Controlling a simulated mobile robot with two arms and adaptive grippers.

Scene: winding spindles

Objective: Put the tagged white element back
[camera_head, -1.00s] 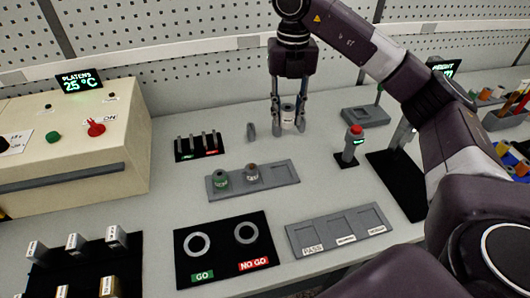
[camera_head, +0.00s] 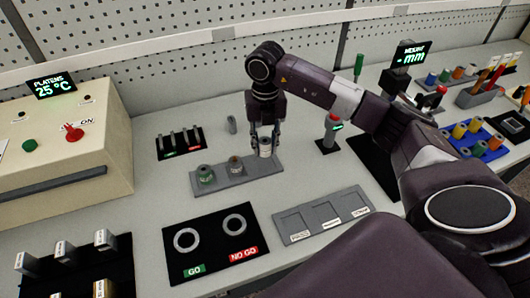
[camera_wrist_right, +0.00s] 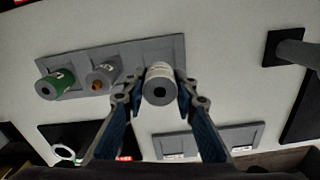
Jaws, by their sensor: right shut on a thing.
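The tagged white element (camera_wrist_right: 160,83) is a short white cylinder with a dark centre hole and small print on its side; it also shows in the head view (camera_head: 265,147). My right gripper (camera_head: 265,143) is shut on it, one finger on each side, also seen in the right wrist view (camera_wrist_right: 158,92). It is at the right end of the grey three-place tray (camera_head: 222,182). I cannot tell if it touches the tray floor. A green element (camera_head: 206,174) and a grey-brown element (camera_head: 235,165) stand in the tray's other places. My left gripper is out of view.
The GO / NO GO gauge board (camera_head: 212,243) and a grey sorting tray (camera_head: 323,216) lie in front. A red-topped post (camera_head: 331,130) stands to the right.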

